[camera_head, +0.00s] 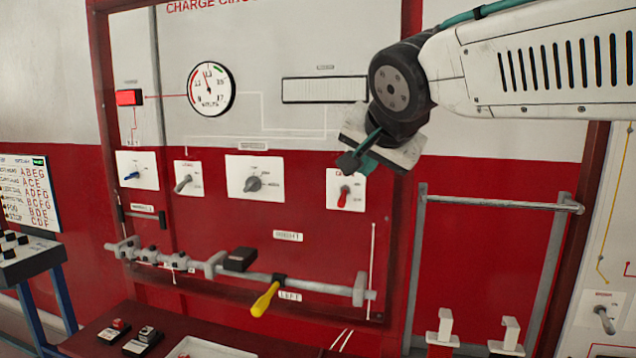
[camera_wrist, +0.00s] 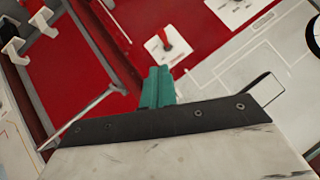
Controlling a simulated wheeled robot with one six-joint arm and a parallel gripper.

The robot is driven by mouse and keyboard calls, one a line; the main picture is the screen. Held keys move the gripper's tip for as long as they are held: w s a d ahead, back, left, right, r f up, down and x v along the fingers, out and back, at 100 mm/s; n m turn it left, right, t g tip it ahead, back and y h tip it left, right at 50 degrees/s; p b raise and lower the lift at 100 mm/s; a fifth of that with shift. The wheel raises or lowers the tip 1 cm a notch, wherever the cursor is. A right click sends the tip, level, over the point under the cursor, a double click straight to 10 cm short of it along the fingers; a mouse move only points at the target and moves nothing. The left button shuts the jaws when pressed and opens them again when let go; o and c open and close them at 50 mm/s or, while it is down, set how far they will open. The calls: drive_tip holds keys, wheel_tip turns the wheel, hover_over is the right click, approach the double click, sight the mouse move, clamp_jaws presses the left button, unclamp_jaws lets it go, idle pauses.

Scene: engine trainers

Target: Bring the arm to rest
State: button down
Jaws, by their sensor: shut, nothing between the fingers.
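My gripper (camera_head: 350,161) is in front of the right part of the charge circuit panel (camera_head: 270,45), close to the red-handled switch (camera_head: 344,196). Its teal fingers are shut with nothing between them. In the wrist view the shut fingers (camera_wrist: 158,84) point toward the red panel, with the red switch (camera_wrist: 165,40) beyond them. I cannot tell the exact gap between the fingertips and the panel. My arm reaches in from the upper right of the head view.
A round gauge (camera_head: 211,89) and several switches are on the panel. Below them runs a grey rod with a yellow handle (camera_head: 265,299). A grey rail frame (camera_head: 490,202) stands at the right. A small console (camera_head: 30,258) is at the far left.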

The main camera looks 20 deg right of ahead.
drive_tip(key=s+d+f+n+g+y, duration=0.1)
drive_tip(key=s+f+n+g, duration=0.8)
drive_tip(key=s+f, duration=1.3)
drive_tip(key=shift+s+d+y, duration=0.2)
drive_tip(key=shift+s+y, duration=0.1)
drive_tip(key=shift+y, duration=0.1)
idle(0.3)
